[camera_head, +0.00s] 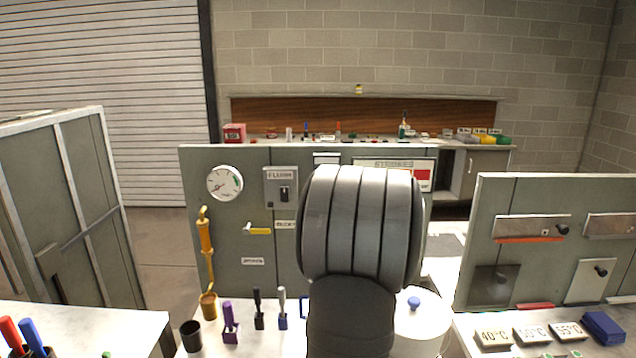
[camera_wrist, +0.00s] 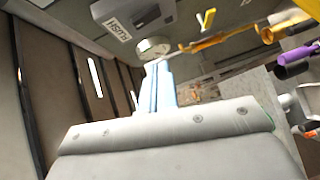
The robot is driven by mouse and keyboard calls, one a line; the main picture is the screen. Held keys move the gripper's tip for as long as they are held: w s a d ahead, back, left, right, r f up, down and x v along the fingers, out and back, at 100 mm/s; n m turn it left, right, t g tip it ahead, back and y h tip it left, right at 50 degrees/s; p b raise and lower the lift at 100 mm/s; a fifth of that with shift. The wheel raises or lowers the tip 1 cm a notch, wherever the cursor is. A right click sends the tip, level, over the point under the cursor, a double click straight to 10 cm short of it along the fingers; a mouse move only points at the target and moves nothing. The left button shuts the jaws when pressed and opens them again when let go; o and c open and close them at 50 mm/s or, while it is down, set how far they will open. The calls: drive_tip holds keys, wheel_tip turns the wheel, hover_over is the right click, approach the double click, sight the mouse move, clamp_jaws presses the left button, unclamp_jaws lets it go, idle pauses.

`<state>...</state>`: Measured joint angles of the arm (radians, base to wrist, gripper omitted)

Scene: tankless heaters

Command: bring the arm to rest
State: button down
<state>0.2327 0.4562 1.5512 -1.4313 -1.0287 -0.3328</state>
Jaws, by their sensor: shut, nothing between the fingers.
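My arm (camera_head: 360,235) stands up in the lower middle of the head view and covers part of the grey panel behind it. Its gripper cannot be made out in that view. In the wrist view my gripper (camera_wrist: 158,68) shows as two narrow pale fingers lying together beyond the broad grey wrist body. They are shut with nothing between them, and no object touches them that I can see. Past the fingertips are the round gauge (camera_wrist: 153,47) and the box marked FLUSH (camera_wrist: 132,14), both apart from the fingers as far as the view shows.
The grey panel (camera_head: 262,225) carries a gauge (camera_head: 225,183), a switch box (camera_head: 281,188) and a brass pipe (camera_head: 206,238). Purple (camera_head: 230,322) and dark (camera_head: 259,308) handled tools stand at the front. A right panel (camera_head: 545,200) stands above temperature tags (camera_head: 493,336).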

drive_tip(key=shift+s+d, duration=0.2)
drive_tip(key=shift+s, duration=0.1)
